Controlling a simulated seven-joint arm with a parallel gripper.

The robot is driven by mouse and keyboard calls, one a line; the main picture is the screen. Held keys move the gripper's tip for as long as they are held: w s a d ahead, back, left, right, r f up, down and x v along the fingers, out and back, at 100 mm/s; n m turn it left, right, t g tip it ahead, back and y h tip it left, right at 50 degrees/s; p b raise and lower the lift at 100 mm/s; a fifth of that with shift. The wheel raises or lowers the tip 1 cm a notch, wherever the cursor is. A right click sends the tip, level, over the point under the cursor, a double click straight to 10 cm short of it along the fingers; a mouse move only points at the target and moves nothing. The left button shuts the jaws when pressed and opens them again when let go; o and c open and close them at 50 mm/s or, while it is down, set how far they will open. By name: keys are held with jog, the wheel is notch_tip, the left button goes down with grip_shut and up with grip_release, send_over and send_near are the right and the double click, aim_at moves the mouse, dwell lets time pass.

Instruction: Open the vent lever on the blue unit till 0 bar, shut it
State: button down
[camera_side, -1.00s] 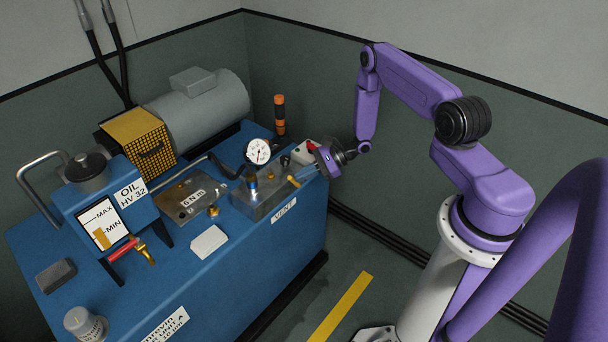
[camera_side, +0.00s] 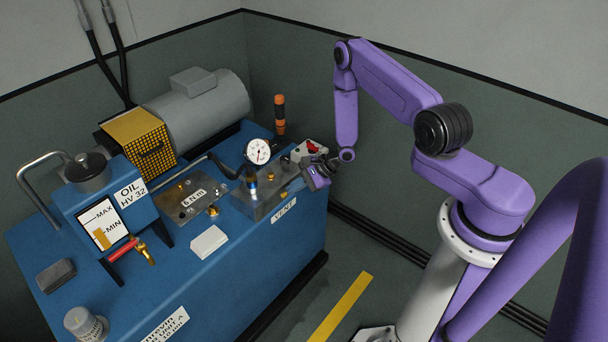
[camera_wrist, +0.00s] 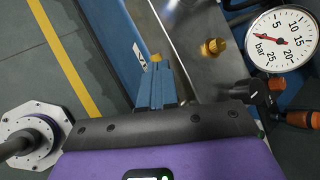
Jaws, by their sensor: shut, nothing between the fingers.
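The blue unit (camera_side: 230,275) carries a grey metal block (camera_side: 262,200) above the VENT label (camera_side: 284,210). A small yellow lever end (camera_side: 284,194) shows at the block's front edge; it also appears in the wrist view (camera_wrist: 156,58) just beyond my fingertips. The rest of the lever is hidden. My gripper (camera_side: 296,189) is shut and empty, close beside it; whether it touches is unclear. The fingers (camera_wrist: 155,80) point at it in the wrist view. The pressure gauge (camera_side: 257,151) stands behind; in the wrist view its dial (camera_wrist: 284,42) has a red needle pointing left, near the scale's low end.
A brass knob (camera_wrist: 213,46) sits on the block. A white box with a red control (camera_side: 313,147) stands close behind my gripper. An orange-and-black handle (camera_side: 280,114) rises at the back. The floor to the right of the unit is clear.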

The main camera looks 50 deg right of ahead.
jog(key=shift+a+f, duration=0.45)
jog(key=shift+f, duration=0.15)
jog(key=shift+a+f, duration=0.15)
dwell(0.3)
jog(key=shift+d, duration=1.1)
